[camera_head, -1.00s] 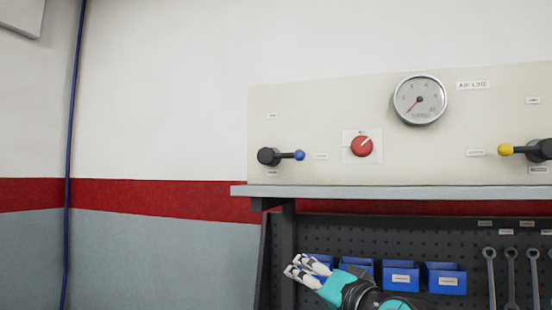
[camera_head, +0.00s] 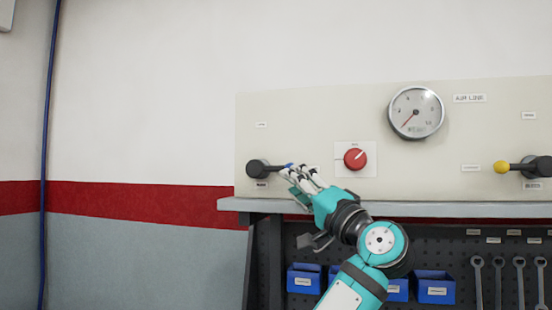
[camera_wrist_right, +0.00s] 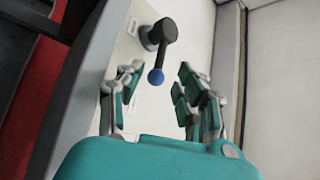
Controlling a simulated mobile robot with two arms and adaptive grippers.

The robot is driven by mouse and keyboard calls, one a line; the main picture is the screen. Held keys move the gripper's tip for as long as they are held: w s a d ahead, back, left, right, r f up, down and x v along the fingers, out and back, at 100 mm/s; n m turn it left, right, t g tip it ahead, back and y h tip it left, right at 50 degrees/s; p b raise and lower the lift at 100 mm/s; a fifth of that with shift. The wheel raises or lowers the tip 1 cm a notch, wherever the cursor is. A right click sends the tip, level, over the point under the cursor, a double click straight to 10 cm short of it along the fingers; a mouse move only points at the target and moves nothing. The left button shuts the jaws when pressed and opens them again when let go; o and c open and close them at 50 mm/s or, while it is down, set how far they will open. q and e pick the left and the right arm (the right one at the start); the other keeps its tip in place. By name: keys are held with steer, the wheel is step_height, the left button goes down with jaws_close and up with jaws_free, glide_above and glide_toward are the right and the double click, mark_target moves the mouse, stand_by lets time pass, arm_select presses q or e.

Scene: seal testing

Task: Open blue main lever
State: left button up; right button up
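The blue main lever (camera_head: 264,168) is a dark handle with a blue ball tip, mounted at the left of the cream panel. It points to the right, roughly level. My right gripper (camera_head: 292,176) is at its tip and covers most of the blue ball in the head view. In the right wrist view the blue ball (camera_wrist_right: 156,76) shows between the spread fingers of my right gripper (camera_wrist_right: 152,98), with gaps on both sides. The fingers are open and do not appear to touch the ball. My left gripper is not in view.
A red knob (camera_head: 355,159) and a round gauge (camera_head: 416,112) are on the panel right of the lever. A yellow-tipped lever (camera_head: 520,168) is at far right. A grey shelf edge (camera_head: 420,209) runs below, above blue bins (camera_head: 435,288) and hanging wrenches.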

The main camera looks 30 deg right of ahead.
mark_target(277, 170)
steer(key=p+x, duration=0.2)
steer(key=x, duration=0.4)
steer(key=shift+w+r+p, duration=0.15)
steer(key=shift+r+p, duration=0.15)
steer(key=shift+p, duration=0.1)
steer(key=shift+w+r, duration=0.15)
steer(key=shift+w, duration=0.6)
steer(key=shift+c, duration=0.2)
steer(key=shift+s, duration=0.1)
jaws_close()
